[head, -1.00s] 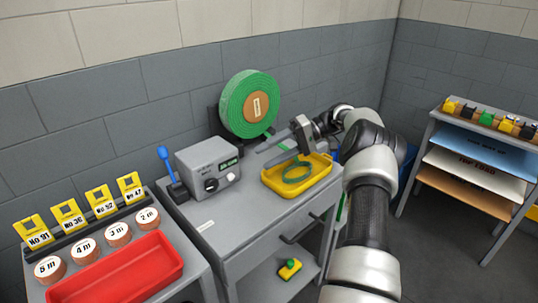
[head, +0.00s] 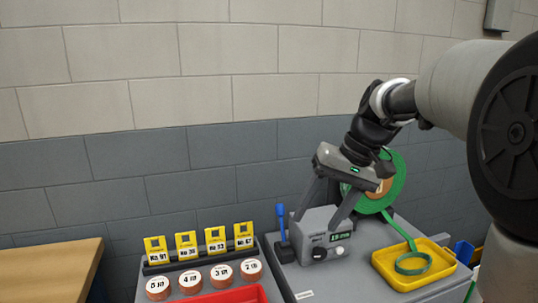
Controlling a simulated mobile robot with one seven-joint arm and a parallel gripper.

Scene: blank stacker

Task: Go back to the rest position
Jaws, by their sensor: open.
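My gripper (head: 319,214) hangs from my raised arm, in front of the wall and the green roll. Its two fingers point down and are spread wide, with nothing between them. In the picture they overlap the top of the grey box (head: 318,248) with a green display; I cannot tell how far above or in front of it they are. My upper arm fills the right side of the view and hides what is behind it.
The green roll (head: 397,180) stands behind the grey box, its strip running down to a yellow tray (head: 437,280) holding a green loop (head: 413,264). A blue lever (head: 281,222), yellow cards (head: 186,246), round marked discs (head: 190,281) and a red tray (head: 232,296) stand left. A wooden tabletop (head: 45,270) is far left.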

